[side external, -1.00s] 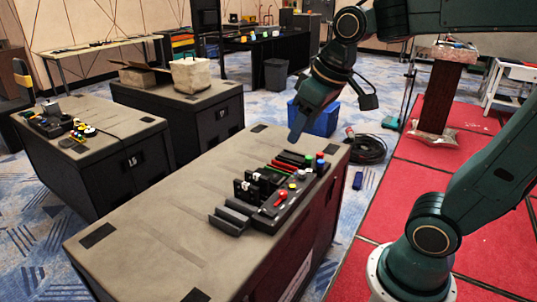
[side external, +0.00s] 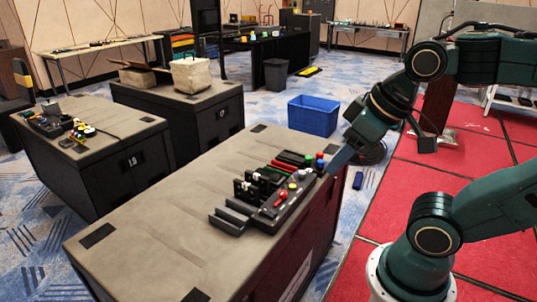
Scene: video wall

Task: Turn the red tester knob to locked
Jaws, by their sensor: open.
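The tester is a long black panel (side external: 268,222) on the right part of the near grey-topped case. A red knob with a bar-like handle (side external: 281,198) sits near the panel's front end. Its pointer marks are too small to read. My gripper (side external: 334,166) is beyond the panel's far right end, close to the case's far right edge. It points down and to the left, open and apart from the red knob. Its two fingers overlap in this view, and nothing shows between them.
Green, blue and red caps (side external: 320,158) stand at the panel's far end, close to my gripper. Black slotted blocks (side external: 246,187) stand along its left side. The left part of the case top (side external: 160,225) is clear. A blue bin (side external: 313,117) stands on the floor behind.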

